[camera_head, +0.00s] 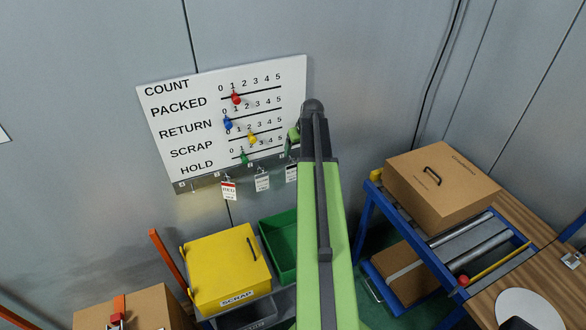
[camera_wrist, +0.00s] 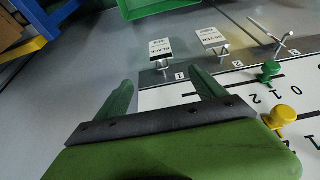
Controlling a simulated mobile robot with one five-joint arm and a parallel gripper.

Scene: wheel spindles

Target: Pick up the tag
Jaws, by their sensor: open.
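Small tags hang on hooks along the lower edge of a white count board. The black tag (camera_wrist: 160,48) hangs on hook 1, and the silver tag (camera_wrist: 211,37) on hook 2 beside it. In the head view, a red-marked tag (camera_head: 229,190) hangs left of the silver tag (camera_head: 262,182); the black tag (camera_head: 291,173) is partly hidden by my arm. My gripper (camera_wrist: 163,80) is open and empty at the board's lower edge. The black tag shows just beyond the gap between its fingers, apart from them. In the head view my gripper (camera_head: 294,136) is mostly hidden by my arm.
The count board (camera_head: 180,103) has coloured pegs on its lines. Below stand a yellow scrap box (camera_head: 224,268) and a green bin (camera_head: 280,240). At right, a cardboard box (camera_head: 443,185) sits on a blue-framed roller conveyor (camera_head: 470,236) beside a wooden table.

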